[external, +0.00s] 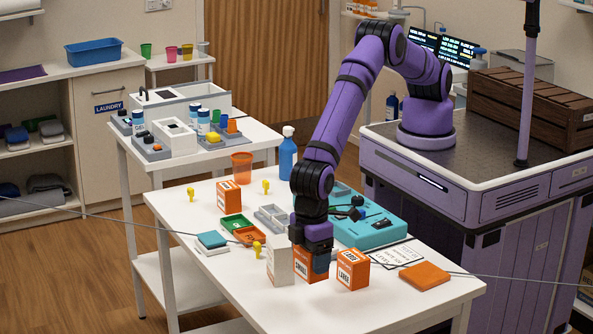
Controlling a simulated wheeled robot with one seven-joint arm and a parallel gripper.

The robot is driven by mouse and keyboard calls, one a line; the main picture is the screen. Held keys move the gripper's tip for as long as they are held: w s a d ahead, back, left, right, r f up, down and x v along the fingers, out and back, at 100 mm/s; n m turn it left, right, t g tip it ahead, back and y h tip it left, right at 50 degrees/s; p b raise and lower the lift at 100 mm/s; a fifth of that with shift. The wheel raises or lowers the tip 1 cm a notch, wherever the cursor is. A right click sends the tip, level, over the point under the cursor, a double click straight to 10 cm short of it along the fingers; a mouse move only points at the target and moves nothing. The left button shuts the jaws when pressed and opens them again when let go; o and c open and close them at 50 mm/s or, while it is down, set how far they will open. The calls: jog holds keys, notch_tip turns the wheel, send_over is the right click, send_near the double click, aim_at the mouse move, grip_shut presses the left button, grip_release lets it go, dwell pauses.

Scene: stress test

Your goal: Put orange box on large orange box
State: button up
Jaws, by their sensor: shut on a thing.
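My gripper (312,246) points down over the near part of the white table and is shut on an orange box (304,266) whose white label seems to read "SMALL". I cannot tell whether this box touches the table. To its right stands the large orange box (352,272), upright, with a white label that seems to read "LARGE". A white box (279,262) stands upright close to the left of the held box. Another orange box (229,197) with a white label stands farther back on the left.
A teal case (372,228) and a printed sheet (398,256) lie behind the boxes. A flat orange item (424,276) lies at right. Green and orange trays (236,224), a yellow piece (257,249), an orange cup (242,167) and a blue spray bottle (288,155) stand farther back.

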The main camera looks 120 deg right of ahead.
jog(key=shift+s+r, duration=0.1)
jog(key=shift+r, duration=0.4)
jog(key=s+d, duration=0.1)
jog(key=s, duration=0.3)
jog(key=s+d+r, duration=0.1)
jog(key=s, duration=0.4)
jog(key=s+d+r, duration=0.1)
jog(key=s, duration=0.3)
jog(key=shift+s, duration=0.4)
jog(key=s+d+r, duration=0.1)
jog(key=s+d, duration=0.2)
jog(key=s, duration=0.4)
jog(key=s+d, duration=0.4)
jog(key=s, duration=0.3)
send_over(354, 255)
jog(key=shift+s+f, duration=0.15)
jog(key=shift+f, duration=0.4)
jog(key=shift+w+f, duration=0.2)
jog(key=shift+f, duration=1.6)
jog(key=shift+f, duration=0.1)
jog(key=o, duration=0.9)
